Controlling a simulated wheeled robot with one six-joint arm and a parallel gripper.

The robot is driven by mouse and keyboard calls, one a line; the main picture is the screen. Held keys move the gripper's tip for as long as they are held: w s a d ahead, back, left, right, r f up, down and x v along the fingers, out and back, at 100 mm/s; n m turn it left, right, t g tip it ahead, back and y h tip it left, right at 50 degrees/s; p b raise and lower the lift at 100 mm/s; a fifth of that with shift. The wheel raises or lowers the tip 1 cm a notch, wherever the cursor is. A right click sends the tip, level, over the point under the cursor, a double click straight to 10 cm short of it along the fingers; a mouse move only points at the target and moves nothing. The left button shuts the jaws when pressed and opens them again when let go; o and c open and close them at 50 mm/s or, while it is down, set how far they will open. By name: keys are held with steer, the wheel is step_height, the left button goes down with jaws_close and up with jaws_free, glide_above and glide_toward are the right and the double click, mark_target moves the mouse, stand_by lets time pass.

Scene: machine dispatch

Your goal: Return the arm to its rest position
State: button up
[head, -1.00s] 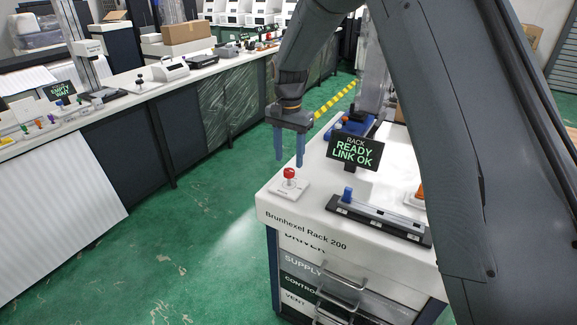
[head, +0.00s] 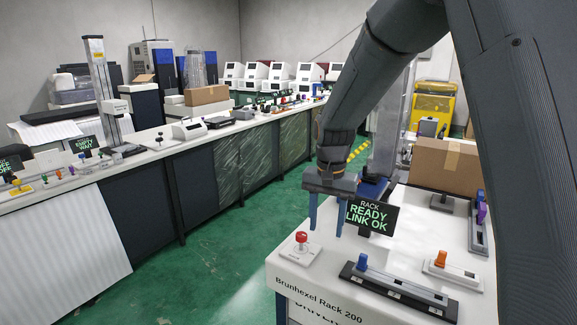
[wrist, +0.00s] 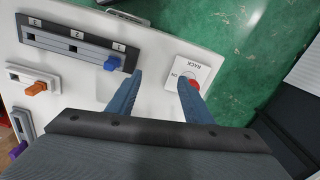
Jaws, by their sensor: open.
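My gripper (head: 326,215) hangs from my dark arm above the white top of the Brunhexel Rack 200 (head: 300,268). Its two blue fingers point down, spread apart with nothing between them. It also shows open in the wrist view (wrist: 160,95). In the head view it is just right of the red button (head: 301,237) and left of the screen (head: 371,213) that reads "RACK READY LINK OK". In the wrist view the red button (wrist: 194,86) lies close beside one fingertip, and the blue slider knob (wrist: 112,64) lies beyond the other. I cannot tell the exact height above the rack.
A dark slider rail with a blue knob (head: 362,262) and an orange switch (head: 440,259) sit on the rack top. A cardboard box (head: 445,165) stands behind. A long bench (head: 150,147) with devices runs along the left. Green floor (head: 215,245) lies open between.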

steer(key=s+d+f+n, duration=0.1)
steer(key=s+d, duration=0.3)
steer(key=s, duration=0.7)
steer(key=s+d+f+n, duration=0.2)
steer(key=s+d+n, duration=0.1)
steer(key=s, duration=0.8)
steer(key=shift+d+f+n+t, duration=0.2)
steer(key=shift+d+n+t, duration=0.2)
steer(key=shift+d, duration=0.45)
